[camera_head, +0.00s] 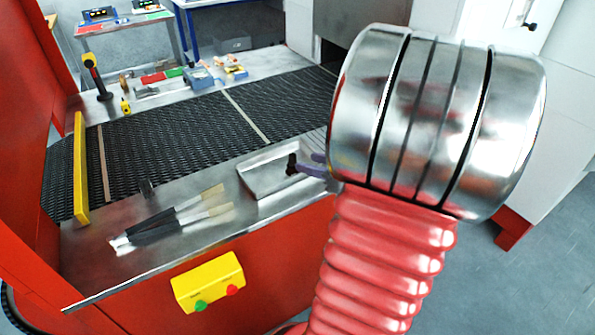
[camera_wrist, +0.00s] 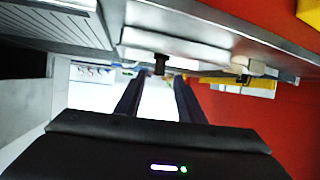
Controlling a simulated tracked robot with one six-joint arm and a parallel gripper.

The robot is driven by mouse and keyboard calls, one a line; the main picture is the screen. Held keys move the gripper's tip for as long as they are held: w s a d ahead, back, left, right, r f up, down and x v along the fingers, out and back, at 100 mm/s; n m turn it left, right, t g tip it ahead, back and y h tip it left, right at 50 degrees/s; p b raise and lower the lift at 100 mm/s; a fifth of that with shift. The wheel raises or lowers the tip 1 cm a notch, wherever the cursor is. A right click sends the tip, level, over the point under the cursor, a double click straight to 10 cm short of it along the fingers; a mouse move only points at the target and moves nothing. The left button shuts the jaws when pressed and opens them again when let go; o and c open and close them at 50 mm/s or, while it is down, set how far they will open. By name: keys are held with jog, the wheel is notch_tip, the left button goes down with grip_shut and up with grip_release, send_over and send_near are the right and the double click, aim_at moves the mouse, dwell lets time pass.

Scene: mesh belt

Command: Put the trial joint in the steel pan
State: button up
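The shallow steel pan (camera_head: 258,182) lies on the near steel ledge; its side shows in the wrist view (camera_wrist: 190,48). A small black upright piece (camera_head: 291,163), probably the trial joint, is at the pan's right part. It also shows in the wrist view (camera_wrist: 160,64), just beyond my fingertips and between their lines. I cannot tell whether it rests on the pan floor. My gripper (camera_head: 305,166) reaches in from the right over the pan's right side. In the wrist view its two fingers (camera_wrist: 158,84) stand apart, with gaps beside the piece.
Brushes or scrapers (camera_head: 175,215) lie left of the pan, with a small dark object (camera_head: 147,188) behind them. The mesh belt (camera_head: 180,130) runs behind. A yellow button box (camera_head: 208,282) is on the red front. Tools and trays (camera_head: 200,77) stand on the far ledge.

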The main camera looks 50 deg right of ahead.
jog(key=shift+w+r, duration=0.35)
jog(key=shift+w, duration=0.1)
jog(key=w+a+r+m+g+h, duration=0.2)
jog(key=w+a+r+g+h, duration=0.1)
jog(key=w+a+r+h, duration=0.45)
jog(key=s+a+n+g+y, duration=0.1)
jog(key=s+a, duration=0.3)
jog(key=a, duration=0.5)
jog(key=s+a+f+g+y, duration=0.1)
jog(key=s+a+y, duration=0.3)
jog(key=a, duration=0.5)
jog(key=s+a+n+g+y, duration=0.1)
jog(key=s+a+g+y, duration=0.1)
jog(key=s+a, duration=0.4)
jog(key=a+y, duration=0.1)
jog(key=a, duration=0.2)
jog(key=shift+a+f+n+g, duration=0.3)
jog(key=shift+a+g, duration=0.05)
jog(key=shift+g, duration=0.05)
